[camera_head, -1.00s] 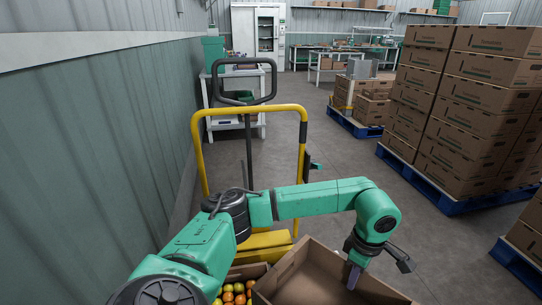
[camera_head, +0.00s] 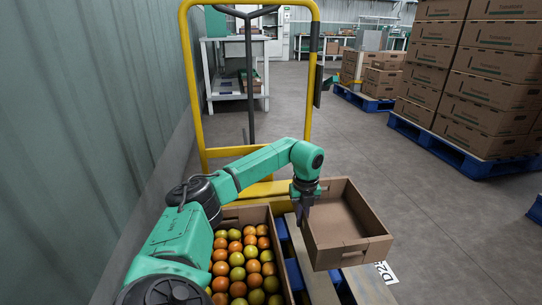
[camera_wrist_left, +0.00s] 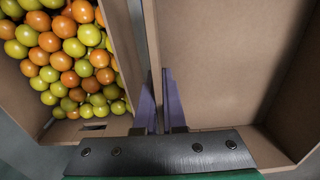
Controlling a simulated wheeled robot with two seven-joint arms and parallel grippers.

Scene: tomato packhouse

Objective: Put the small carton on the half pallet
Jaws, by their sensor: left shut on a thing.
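My left gripper (camera_head: 303,214) is shut on the near-left wall of an open brown carton (camera_head: 352,252). In the left wrist view its two purple fingers (camera_wrist_left: 158,100) stand on either side of the wall of the carton (camera_wrist_left: 215,75). The carton looks empty and roughly upright. It is above a pallet with blue parts (camera_head: 293,272) and pale wooden slats (camera_head: 318,285), partly hidden by the cartons. I cannot tell whether it touches the pallet. My right gripper is not in view.
A carton (camera_head: 286,262) full of red and green tomatoes stands close left of the held carton. A yellow frame (camera_head: 308,75) rises behind. Stacked cartons (camera_head: 490,80) stand on a blue pallet (camera_head: 455,157) at right. Grey floor (camera_head: 440,225) is free to the right.

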